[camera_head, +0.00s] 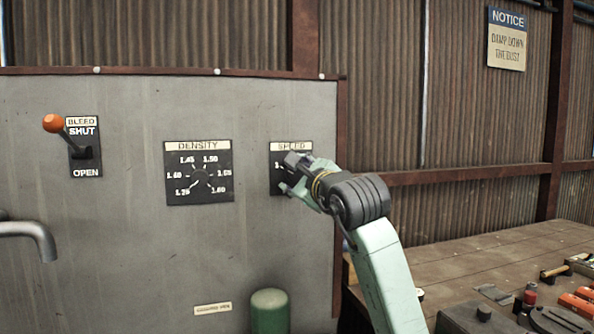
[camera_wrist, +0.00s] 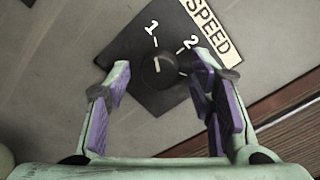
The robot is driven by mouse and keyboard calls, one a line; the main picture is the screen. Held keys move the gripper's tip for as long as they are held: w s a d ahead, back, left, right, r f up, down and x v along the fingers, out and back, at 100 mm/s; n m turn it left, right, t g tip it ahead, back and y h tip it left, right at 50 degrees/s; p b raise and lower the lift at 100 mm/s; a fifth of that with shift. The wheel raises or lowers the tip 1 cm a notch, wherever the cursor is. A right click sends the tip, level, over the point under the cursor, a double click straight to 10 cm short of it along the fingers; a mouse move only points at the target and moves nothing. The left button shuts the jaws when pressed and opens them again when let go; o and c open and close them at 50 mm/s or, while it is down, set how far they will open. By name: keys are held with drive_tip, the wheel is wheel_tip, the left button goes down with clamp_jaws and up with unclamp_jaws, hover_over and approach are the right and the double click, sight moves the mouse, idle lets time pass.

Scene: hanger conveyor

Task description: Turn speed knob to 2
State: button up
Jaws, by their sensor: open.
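The speed knob (camera_wrist: 158,73) is a round black knob with a white pointer line, on a black plate (camera_wrist: 130,58) with a "SPEED" label. In the wrist view its pointer aims roughly toward the "1" mark. The "2" mark (camera_wrist: 190,42) lies to the upper right of the knob, beside a fingertip. My gripper (camera_wrist: 162,66) is open, with its purple-padded fingers on either side of the knob in the picture. I cannot tell whether they touch it. In the head view my gripper (camera_head: 287,173) covers most of the speed plate (camera_head: 276,153), and the knob is hidden.
A density dial (camera_head: 199,178) sits left of the speed plate on the grey panel (camera_head: 120,230). An orange-tipped bleed lever (camera_head: 54,123) is farther left, above a grey pipe (camera_head: 30,233). A green cylinder (camera_head: 269,312) stands below. A wooden bench (camera_head: 470,258) with tools is at right.

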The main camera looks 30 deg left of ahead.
drive_tip(key=c, duration=1.2)
drive_tip(key=shift+o, duration=0.2)
drive_tip(key=shift+f+m+b, duration=0.1)
drive_tip(key=shift+m+b, duration=0.2)
drive_tip(key=shift+b, duration=0.05)
drive_tip(key=m+b, duration=0.3)
drive_tip(key=m, duration=0.1)
drive_tip(key=shift+f+m+t, duration=0.15)
drive_tip(key=shift+m+t, duration=0.15)
drive_tip(key=shift+m, duration=0.1)
drive_tip(key=m+b, duration=0.3)
drive_tip(key=shift+m+b, duration=0.95)
drive_tip(key=shift+m, duration=0.85)
drive_tip(key=shift+r+t, duration=0.2)
drive_tip(key=shift+t, duration=0.1)
